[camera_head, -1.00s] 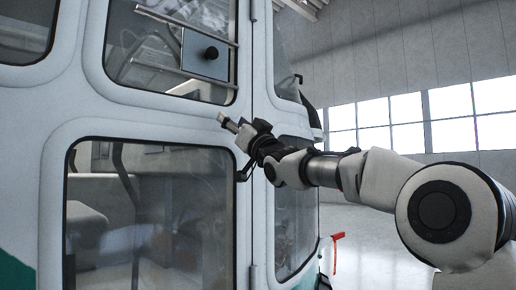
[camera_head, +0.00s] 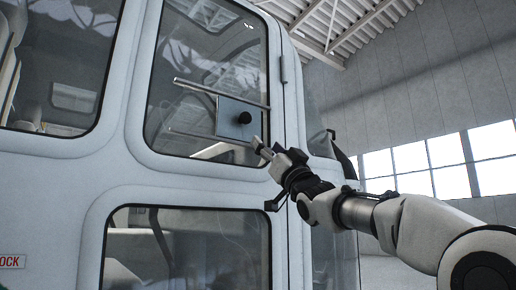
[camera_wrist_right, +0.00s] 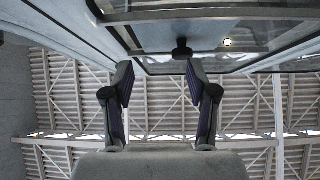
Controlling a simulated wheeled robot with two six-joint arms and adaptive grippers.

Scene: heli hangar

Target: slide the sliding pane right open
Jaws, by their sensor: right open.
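The sliding pane (camera_head: 229,119) is a small bluish panel between two rails on the helicopter's upper door window. A round black knob (camera_head: 245,118) sticks out near its right edge. The knob also shows in the right wrist view (camera_wrist_right: 181,49), beyond the fingertips and between them. My right gripper (camera_head: 259,147) is just below and right of the knob, apart from it. In the right wrist view the right gripper (camera_wrist_right: 157,75) has its two fingers spread with nothing between them. My left gripper is not in view.
The upper rail (camera_head: 225,93) and lower rail (camera_head: 200,136) run along the window (camera_head: 180,60). A black door handle (camera_head: 276,202) sits below my right gripper at the door edge. A lower window (camera_head: 190,250) lies beneath. Open hangar space is at right.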

